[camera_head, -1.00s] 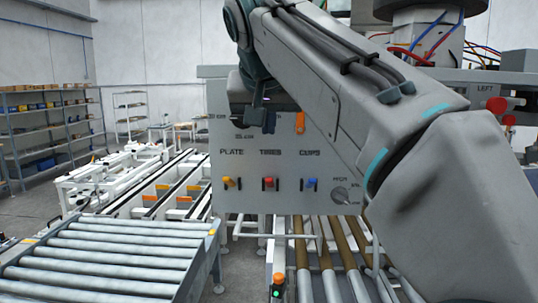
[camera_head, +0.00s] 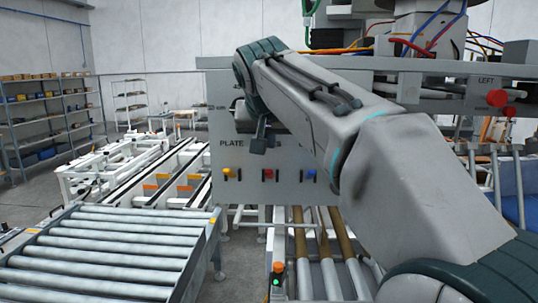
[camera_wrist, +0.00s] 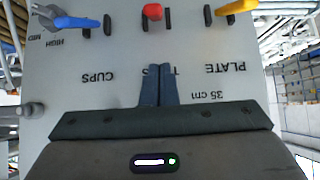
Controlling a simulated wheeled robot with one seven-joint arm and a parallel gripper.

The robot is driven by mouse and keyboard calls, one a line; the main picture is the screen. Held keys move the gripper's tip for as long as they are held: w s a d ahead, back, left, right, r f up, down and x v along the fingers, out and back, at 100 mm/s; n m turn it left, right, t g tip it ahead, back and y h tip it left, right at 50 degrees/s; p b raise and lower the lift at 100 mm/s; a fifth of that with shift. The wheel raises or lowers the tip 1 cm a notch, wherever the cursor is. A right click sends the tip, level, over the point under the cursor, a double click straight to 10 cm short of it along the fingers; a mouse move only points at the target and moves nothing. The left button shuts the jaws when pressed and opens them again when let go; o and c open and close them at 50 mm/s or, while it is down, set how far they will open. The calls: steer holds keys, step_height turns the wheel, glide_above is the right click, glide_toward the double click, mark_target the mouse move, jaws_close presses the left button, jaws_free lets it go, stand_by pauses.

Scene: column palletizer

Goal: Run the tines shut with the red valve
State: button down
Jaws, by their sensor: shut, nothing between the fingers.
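The red valve (camera_head: 268,173) sits on the grey control panel (camera_head: 236,198), between the yellow valve (camera_head: 227,174) and the blue valve (camera_head: 311,174). In the wrist view the panel is upside down. There the red valve (camera_wrist: 152,12) is at the top middle, beyond the tips of my gripper (camera_wrist: 159,67). The fingers are shut together and empty, over the TINES label, which they partly cover. They appear apart from the red valve. My arm hides much of the panel's upper right in the head view. The tines cannot be made out.
The yellow valve (camera_wrist: 237,6) and blue valve (camera_wrist: 76,22) flank the red one in the wrist view. A grey selector knob (camera_wrist: 45,14) is beside the blue valve. A roller conveyor (camera_head: 110,250) stands left of the panel. A red button (camera_head: 497,98) is at upper right.

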mark_target(269, 174)
steer(key=shift+s+f, duration=0.3)
steer(key=shift+f, duration=0.3)
steer(key=shift+s+f, duration=0.3)
steer(key=shift+f, duration=0.3)
steer(key=shift+s+f, duration=0.3)
steer(key=shift+f, duration=0.3)
steer(key=shift+f+b, duration=0.2)
steer(key=shift+b, duration=0.4)
steer(key=shift+f+b, duration=0.15)
steer(key=shift+b, duration=0.25)
steer(key=shift+s+t+b, duration=0.15)
steer(key=shift+t+b, duration=0.15)
